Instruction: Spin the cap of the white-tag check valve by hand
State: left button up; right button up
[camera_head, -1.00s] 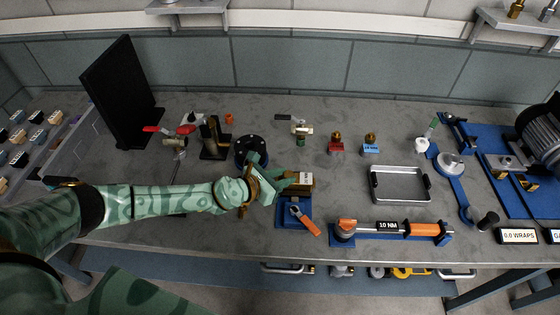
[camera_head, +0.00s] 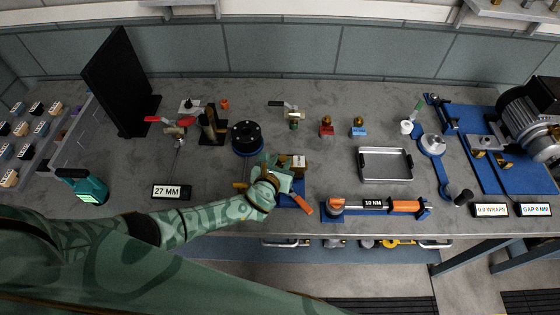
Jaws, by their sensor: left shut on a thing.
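My left gripper (camera_head: 284,170) is at the middle of the bench, its arm coming in from the lower left. It is shut on a brass-coloured piece (camera_head: 291,160) that has a white tag (camera_head: 299,161) at its top; this looks like the white-tag check valve. The fingers and hand hide much of the piece, so its cap and the exact grip do not show clearly. A red-tag valve (camera_head: 327,127) and a blue-tag valve (camera_head: 359,127) with brass tops stand farther back. My right gripper is not in view.
An orange-handled tool (camera_head: 303,205) lies close in front of the hand. A black round flange (camera_head: 246,137) stands just behind left. A torque wrench (camera_head: 380,205) and a metal tray (camera_head: 385,165) lie to the right. Bare bench shows left of the hand, around the 27 MM sign (camera_head: 171,191).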

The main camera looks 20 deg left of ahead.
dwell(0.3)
pick_arm(q)
jog(key=o, duration=1)
jog(key=p+v, duration=0.2)
jog(key=v, duration=0.5)
jog(key=shift+r, duration=0.1)
jog(key=p+v, duration=0.1)
jog(key=v, duration=0.8)
jog(key=shift+s, duration=0.15)
